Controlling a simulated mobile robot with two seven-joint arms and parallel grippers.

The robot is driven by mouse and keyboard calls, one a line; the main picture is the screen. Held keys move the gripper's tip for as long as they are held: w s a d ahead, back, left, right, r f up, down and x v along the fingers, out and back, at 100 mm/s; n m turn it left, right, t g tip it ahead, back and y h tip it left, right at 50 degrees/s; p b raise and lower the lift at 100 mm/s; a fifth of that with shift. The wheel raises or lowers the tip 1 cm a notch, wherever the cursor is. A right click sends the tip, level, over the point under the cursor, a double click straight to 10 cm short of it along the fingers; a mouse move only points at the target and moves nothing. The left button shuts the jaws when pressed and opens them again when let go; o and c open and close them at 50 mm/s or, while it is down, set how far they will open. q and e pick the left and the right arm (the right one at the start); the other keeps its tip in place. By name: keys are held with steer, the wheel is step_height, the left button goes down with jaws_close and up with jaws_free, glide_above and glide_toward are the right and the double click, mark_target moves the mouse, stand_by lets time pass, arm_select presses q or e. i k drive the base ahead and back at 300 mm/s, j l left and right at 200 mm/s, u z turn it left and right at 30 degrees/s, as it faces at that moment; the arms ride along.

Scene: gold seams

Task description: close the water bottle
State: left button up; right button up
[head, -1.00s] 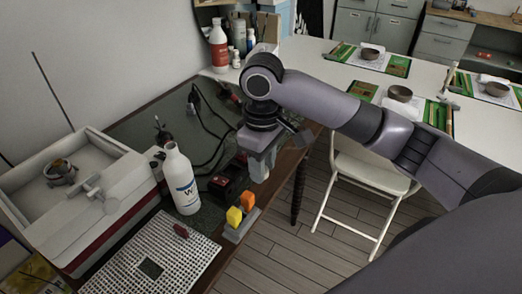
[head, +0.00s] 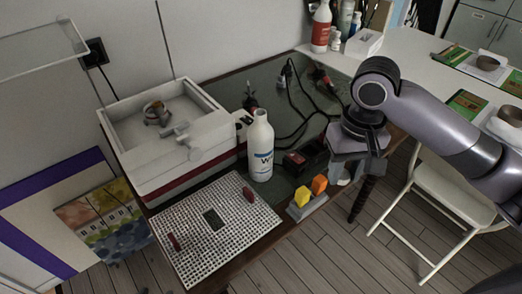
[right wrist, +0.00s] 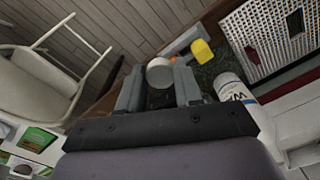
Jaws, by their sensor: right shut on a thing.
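The white water bottle (head: 260,150) with dark lettering stands upright on the dark green bench mat. Its narrow neck points up, and no cap shows on it. It also shows at the right of the right wrist view (right wrist: 231,88). My right gripper (head: 344,174) is to the right of the bottle, over the bench's front edge and apart from the bottle. In the right wrist view its fingers are shut on a round white piece, which looks like the bottle cap (right wrist: 160,71). My left gripper is not in view.
Orange and yellow blocks (head: 302,199) on a grey holder stand before the bottle, with a black-and-red device (head: 296,160) beside it. A white perforated board (head: 210,262) lies front left. A white box-like basin (head: 128,112) stands behind it. A folding chair (head: 440,200) is right.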

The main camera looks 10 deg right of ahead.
mark_target(260, 135)
steer(key=k+l+u, duration=0.15)
steer(key=l, duration=0.2)
steer(key=l+u, duration=0.15)
steer(key=l, duration=0.15)
steer(key=k+l+u, duration=0.15)
steer(key=l, duration=0.15)
steer(key=l+u, duration=0.3)
steer(key=l, duration=0.55)
steer(key=k+l+u, duration=0.1)
steer(key=l+u, duration=0.25)
steer(key=l, duration=0.5)
